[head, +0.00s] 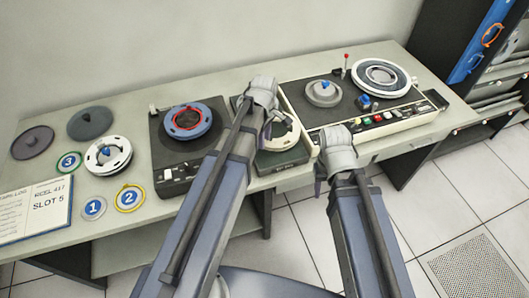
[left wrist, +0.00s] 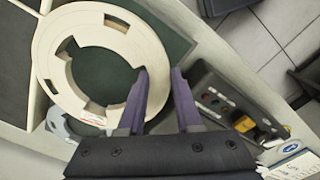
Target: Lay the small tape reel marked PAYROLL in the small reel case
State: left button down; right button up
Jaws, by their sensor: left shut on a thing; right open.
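A cream ring-shaped tape reel (left wrist: 48,70) fills the upper left of the left wrist view; a small red-edged label on it is too small to read. Its rim passes between the purple fingers of my left gripper (left wrist: 162,80), which is shut on it. In the head view the reel (head: 291,134) is partly behind my left gripper (head: 267,128). It is over or in a green case (head: 285,160) with a dark green inside (left wrist: 180,47); I cannot tell whether it touches the bottom. My right gripper (head: 319,183) is open near the table's front edge, mostly hidden by its arm.
A tape deck (head: 185,150) with a red-ringed reel stands left of the case, a larger console (head: 375,122) to the right. Further left lie a white reel (head: 108,155), dark discs (head: 90,123), numbered rings (head: 94,208) and an open log book (head: 35,212).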

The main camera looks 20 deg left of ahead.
pick_arm(q)
jog(key=shift+r+p, duration=3.2)
jog(key=shift+r, duration=0.25)
jog(key=shift+f, duration=0.15)
jog(key=shift+f+b, duration=0.5)
jog(key=shift+b, duration=0.1)
jog(key=shift+r, duration=0.15)
jog(key=shift+a, duration=0.15)
